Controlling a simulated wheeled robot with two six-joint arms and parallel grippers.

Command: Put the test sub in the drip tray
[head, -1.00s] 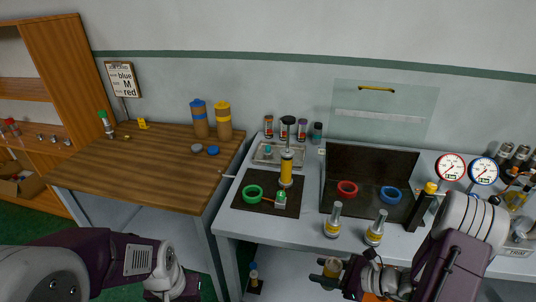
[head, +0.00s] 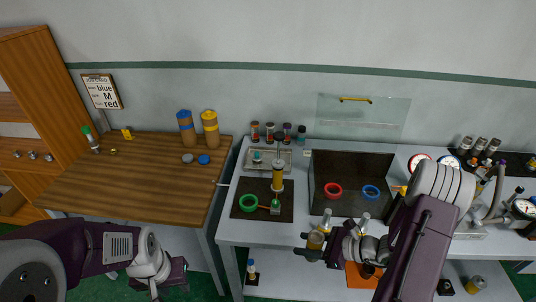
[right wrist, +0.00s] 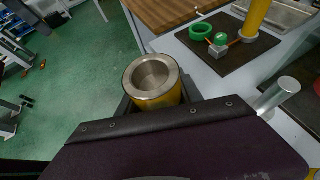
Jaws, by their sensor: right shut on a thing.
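The likely test sub, a yellow cylinder with a hollow silver end (right wrist: 153,76), is held in my right gripper (head: 316,245). In the right wrist view its open end faces the camera. In the head view the held yellow piece (head: 316,240) is in front of the bench's front edge. The likely drip tray is a shallow silver tray (head: 287,167) at the back left of the bench, with a small teal-topped item in it. It also shows partly in the right wrist view (right wrist: 283,16). My left gripper (head: 158,290) is low at the left, its fingers unclear.
A dark mat (head: 245,190) in front of the tray carries a green ring (head: 248,203) and an upright yellow cylinder (head: 278,178). A dark open case (head: 350,190) with red and blue rings is right of it.

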